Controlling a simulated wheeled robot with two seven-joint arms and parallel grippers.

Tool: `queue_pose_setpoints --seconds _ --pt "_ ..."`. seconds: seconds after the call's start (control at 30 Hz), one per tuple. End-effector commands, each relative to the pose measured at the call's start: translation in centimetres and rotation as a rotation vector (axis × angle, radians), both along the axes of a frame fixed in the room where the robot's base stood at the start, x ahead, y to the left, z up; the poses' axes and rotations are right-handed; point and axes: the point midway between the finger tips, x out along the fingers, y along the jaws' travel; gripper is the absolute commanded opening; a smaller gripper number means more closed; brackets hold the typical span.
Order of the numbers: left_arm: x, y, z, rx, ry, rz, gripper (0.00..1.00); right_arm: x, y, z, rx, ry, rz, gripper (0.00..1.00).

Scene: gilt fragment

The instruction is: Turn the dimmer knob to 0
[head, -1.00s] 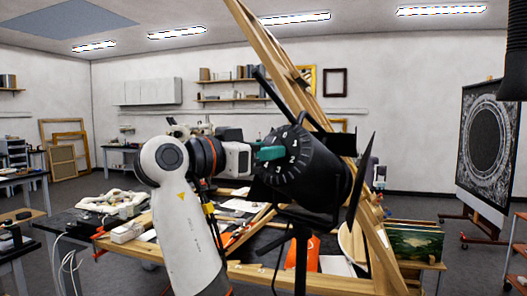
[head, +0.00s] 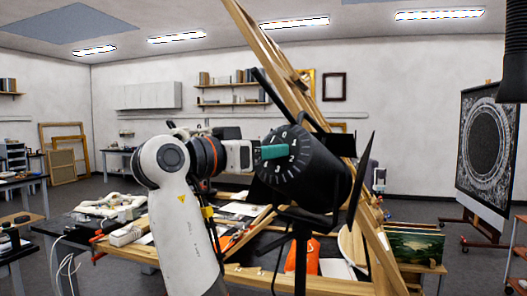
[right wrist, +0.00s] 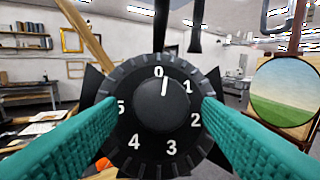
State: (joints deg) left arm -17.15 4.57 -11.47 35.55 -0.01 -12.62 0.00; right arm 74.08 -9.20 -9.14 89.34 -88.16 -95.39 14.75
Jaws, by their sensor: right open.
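The dimmer knob (right wrist: 166,101) is a black round knob in the middle of a black dial (right wrist: 134,128) with white numbers 0 to 5. Its white pointer line points up, just right of the 0 and short of the 1. The dial (head: 301,162) is on the back of a black lamp (head: 325,185) on a stand. My right gripper (head: 282,151) has teal fingers and is open in front of the dial. In the right wrist view its fingers (right wrist: 158,104) lie left and right of the knob, with gaps to it. My left gripper is not in view.
A wooden easel (head: 375,232) leans right behind the lamp. The lamp's black flaps (head: 357,190) stick out beside it. A cluttered workbench (head: 250,276) lies below and behind, with a white object (head: 112,202) and an orange item (head: 313,256).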

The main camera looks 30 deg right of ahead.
Motion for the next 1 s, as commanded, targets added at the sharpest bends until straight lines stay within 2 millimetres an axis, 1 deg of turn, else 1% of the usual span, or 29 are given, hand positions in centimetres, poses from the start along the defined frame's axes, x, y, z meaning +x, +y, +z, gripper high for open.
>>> queue_pose_setpoints --seconds 0.17,0.3,0.5,0.6,0.7,1.0 --pt "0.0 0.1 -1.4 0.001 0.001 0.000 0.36 -0.5 3.0 -0.4 -0.002 0.000 0.006 0.59" --pt "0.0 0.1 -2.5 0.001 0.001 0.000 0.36 -1.2 6.0 -0.4 -0.002 0.000 0.006 0.59" --pt "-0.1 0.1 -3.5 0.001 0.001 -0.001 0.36 -1.9 9.6 -0.3 -0.003 -0.001 0.004 0.59" --pt "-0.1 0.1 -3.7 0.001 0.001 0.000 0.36 -2.2 10.6 -0.2 -0.001 0.000 0.003 0.59" --pt "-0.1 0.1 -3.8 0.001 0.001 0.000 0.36 -2.3 11.2 -0.2 -0.001 0.000 0.002 0.59" --pt "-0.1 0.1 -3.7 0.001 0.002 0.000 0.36 -2.3 11.4 -0.1 -0.001 0.000 0.001 0.59"
